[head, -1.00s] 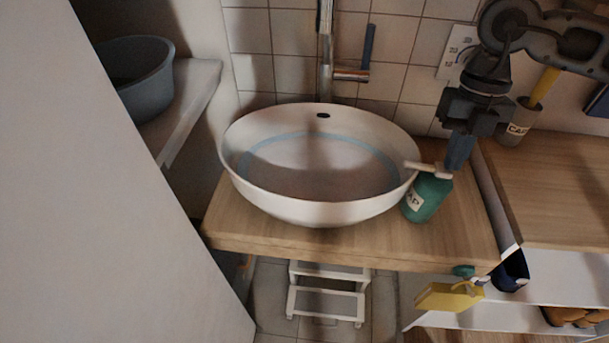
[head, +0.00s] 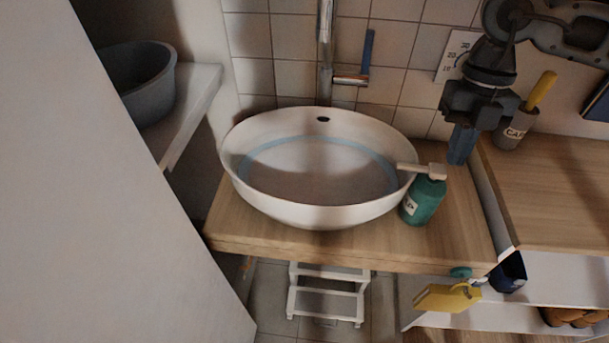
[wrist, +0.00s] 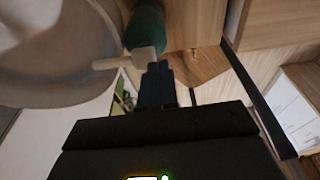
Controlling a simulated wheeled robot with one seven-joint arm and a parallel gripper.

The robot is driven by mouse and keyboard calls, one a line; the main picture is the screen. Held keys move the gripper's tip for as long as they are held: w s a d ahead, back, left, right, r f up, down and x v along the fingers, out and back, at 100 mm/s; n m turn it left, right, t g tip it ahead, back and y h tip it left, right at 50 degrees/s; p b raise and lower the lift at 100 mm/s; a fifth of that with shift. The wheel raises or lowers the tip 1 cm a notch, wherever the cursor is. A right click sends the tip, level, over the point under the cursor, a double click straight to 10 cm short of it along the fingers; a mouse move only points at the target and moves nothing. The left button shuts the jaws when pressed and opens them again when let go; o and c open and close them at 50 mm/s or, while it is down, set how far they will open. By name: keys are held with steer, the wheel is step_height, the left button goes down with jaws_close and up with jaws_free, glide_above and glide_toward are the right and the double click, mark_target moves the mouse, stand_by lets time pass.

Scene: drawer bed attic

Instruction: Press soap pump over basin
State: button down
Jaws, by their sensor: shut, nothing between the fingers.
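The green soap bottle (head: 426,203) stands on the wooden counter against the right side of the white basin (head: 310,213). Its pale pump head (head: 431,171) points left, with the spout over the basin rim. My gripper (head: 459,160) is shut and empty, just right of the pump head and behind it, with a small gap in the head view. In the wrist view the bottle (wrist: 146,29) and the pale pump (wrist: 125,60) lie just beyond my shut fingertips (wrist: 157,70). Whether they touch cannot be told there.
A chrome tap (head: 325,60) rises behind the basin. A grey cup (head: 512,130) with a yellow-handled item stands behind my gripper. A yellow object (head: 447,298) hangs at the counter's front edge. A grey tub (head: 148,85) sits on a left shelf. The right wooden top (head: 555,190) looks clear.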

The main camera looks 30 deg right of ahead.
steer(key=shift+r, duration=0.1)
stand_by(0.3)
step_height(320, 180, up, 6)
steer(key=p, duration=0.3)
stand_by(0.7)
